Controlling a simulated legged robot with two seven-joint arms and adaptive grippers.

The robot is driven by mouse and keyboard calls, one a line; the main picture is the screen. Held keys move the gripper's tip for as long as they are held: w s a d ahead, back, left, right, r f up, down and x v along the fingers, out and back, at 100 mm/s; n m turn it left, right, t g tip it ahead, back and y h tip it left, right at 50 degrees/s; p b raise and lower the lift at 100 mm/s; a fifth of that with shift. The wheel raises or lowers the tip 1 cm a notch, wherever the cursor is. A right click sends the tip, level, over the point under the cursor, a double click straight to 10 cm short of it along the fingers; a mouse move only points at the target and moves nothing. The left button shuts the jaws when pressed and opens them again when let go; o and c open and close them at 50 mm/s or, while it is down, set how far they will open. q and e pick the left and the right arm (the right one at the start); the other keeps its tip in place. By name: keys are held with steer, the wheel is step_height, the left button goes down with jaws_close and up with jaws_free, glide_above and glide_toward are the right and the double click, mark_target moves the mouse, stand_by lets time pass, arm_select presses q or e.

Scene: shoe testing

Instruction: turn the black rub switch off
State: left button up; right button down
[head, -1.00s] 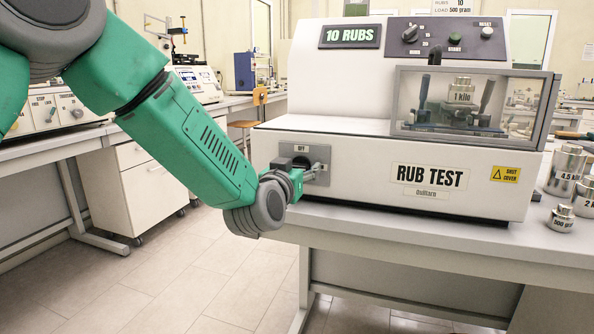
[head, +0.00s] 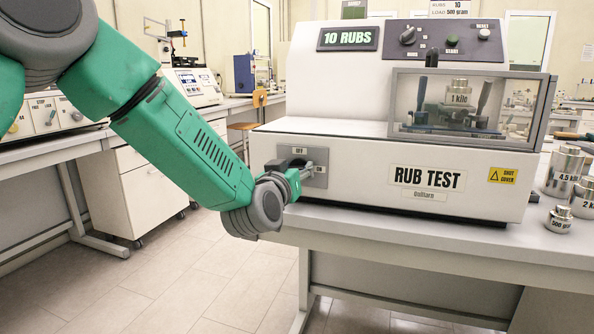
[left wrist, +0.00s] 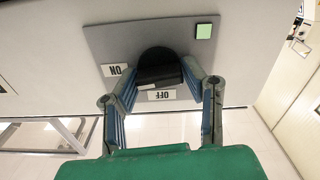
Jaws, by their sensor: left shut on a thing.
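The black rub switch (left wrist: 160,70) sits on a grey plate (left wrist: 110,38) at the left end of the machine's front. In the left wrist view an ON label (left wrist: 116,70) is left of it and an OFF label (left wrist: 161,95) just below. A green square (left wrist: 204,31) shows at the plate's upper right. My left gripper (left wrist: 163,75) is shut on the switch, one finger at each side. In the head view my left gripper (head: 304,176) reaches the plate from the left and largely hides the switch. I cannot tell which label the switch points to. My right gripper is out of view.
The white RUB TEST machine (head: 345,170) stands on a bench (head: 400,235). Its clear cover (head: 470,103) is over a 1 kilo weight (head: 460,92). Steel weights (head: 565,172) stand at the right. Open floor (head: 190,290) lies below my left arm.

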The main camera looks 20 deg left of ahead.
arm_select(q)
steer(key=n, duration=0.3)
steer(key=shift+a+f+n, duration=0.1)
steer(key=shift+f+n, duration=0.1)
steer(key=shift+n, duration=0.1)
steer(key=n, duration=0.4)
steer(key=shift+f+n+b, duration=0.1)
steer(key=shift+n+b, duration=0.2)
steer(key=n+b, duration=0.1)
steer(key=n, duration=0.2)
steer(key=shift+f+n, duration=0.1)
steer(key=shift+n, duration=0.2)
steer(key=shift+f+n+b, duration=0.1)
steer(key=shift+n+b, duration=0.65)
steer(key=shift+n, duration=1.45)
steer(key=o, duration=1.1)
steer(key=shift+a, duration=0.1)
